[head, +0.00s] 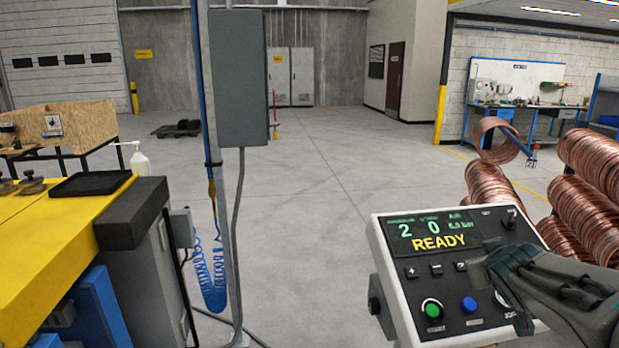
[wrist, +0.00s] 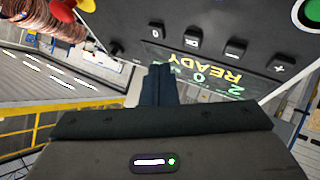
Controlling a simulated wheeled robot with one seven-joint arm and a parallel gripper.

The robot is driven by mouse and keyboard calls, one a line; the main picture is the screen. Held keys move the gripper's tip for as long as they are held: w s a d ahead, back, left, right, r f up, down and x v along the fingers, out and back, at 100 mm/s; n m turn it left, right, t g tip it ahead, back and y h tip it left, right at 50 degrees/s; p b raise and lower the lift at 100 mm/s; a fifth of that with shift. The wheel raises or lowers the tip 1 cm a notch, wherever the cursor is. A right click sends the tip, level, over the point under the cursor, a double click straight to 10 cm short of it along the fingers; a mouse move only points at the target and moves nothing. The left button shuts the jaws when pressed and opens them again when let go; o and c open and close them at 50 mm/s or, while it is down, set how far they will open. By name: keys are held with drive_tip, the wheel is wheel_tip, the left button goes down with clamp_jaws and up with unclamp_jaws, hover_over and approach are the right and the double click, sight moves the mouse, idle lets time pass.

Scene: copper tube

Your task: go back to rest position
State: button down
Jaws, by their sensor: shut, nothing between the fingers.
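My gripper (head: 490,250) is at the lower right of the head view, in front of the right side of a control box (head: 408,268). Its fingers are shut and empty. In the wrist view the closed fingertips (wrist: 158,72) point toward the control box face (wrist: 262,58), close to its buttons. I cannot tell whether they touch it. The box display (head: 432,230) reads "2 0" and "READY". Below it are a green button (head: 432,310) and a blue button (head: 468,304). My gripper hides part of the panel's right side.
Copper coils (head: 500,200) stand behind the box at right. A yellow-topped bench (head: 60,235) with a black tray (head: 91,184) is at left. A grey cabinet (head: 238,75) and a coiled blue hose (head: 212,285) are on a pole. The middle floor is clear.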

drive_tip(key=s+a+f+g+y, duration=0.2)
drive_tip(key=s+a+f+g, duration=0.2)
drive_tip(key=s+a, duration=0.5)
drive_tip(key=s+a+f+g+y, duration=0.2)
drive_tip(key=s+a+f+g, duration=0.2)
drive_tip(key=s+a, duration=0.5)
wheel_tip(320, 180, down, 2)
drive_tip(key=shift+s+a+f+m+y, duration=0.2)
drive_tip(key=shift+a+f+m+y, duration=0.15)
drive_tip(key=shift+a, duration=0.7)
drive_tip(key=shift+r, duration=0.1)
